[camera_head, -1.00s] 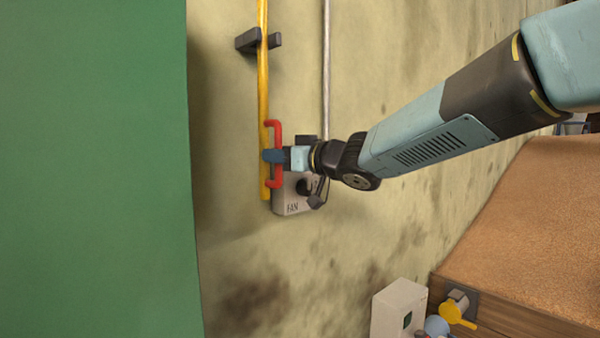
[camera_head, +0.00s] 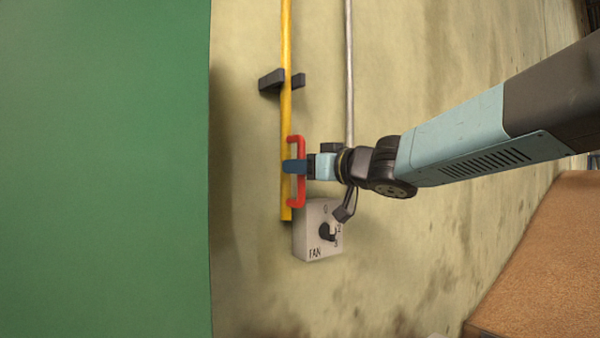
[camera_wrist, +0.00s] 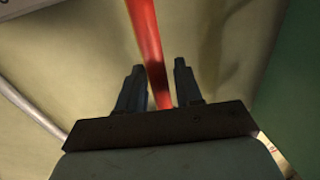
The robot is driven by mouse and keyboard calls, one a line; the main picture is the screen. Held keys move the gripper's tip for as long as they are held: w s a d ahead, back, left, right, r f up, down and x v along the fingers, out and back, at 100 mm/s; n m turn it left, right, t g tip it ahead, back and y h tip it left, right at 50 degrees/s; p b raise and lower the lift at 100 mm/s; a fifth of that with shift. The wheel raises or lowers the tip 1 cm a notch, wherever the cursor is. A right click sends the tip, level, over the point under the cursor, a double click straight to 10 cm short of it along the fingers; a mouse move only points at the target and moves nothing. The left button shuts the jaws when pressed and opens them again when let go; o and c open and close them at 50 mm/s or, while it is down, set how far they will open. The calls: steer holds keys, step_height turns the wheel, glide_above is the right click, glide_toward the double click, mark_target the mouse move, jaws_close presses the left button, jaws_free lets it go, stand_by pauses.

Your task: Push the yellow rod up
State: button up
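The yellow rod (camera_head: 286,115) stands upright along the wall in the head view. A red handle (camera_head: 300,201) is fixed to its right side near the lower end. My gripper (camera_head: 293,166) is at the middle of the handle, with its blue fingers around the upright bar. In the wrist view the red handle (camera_wrist: 146,35) runs between the two dark fingers of my gripper (camera_wrist: 159,72), close to both.
A dark bracket (camera_head: 270,80) crosses the rod above the handle. A grey box marked FAN (camera_head: 310,232), with a black knob, is on the wall just below my gripper. A grey pipe (camera_head: 349,70) runs beside the rod. A large green panel (camera_head: 105,170) fills the left.

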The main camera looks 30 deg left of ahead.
steer(key=shift+o, duration=0.4)
steer(key=shift+w+f, duration=0.1)
steer(key=shift+f, duration=0.1)
steer(key=v, duration=1.3)
steer(key=shift+d, duration=0.35)
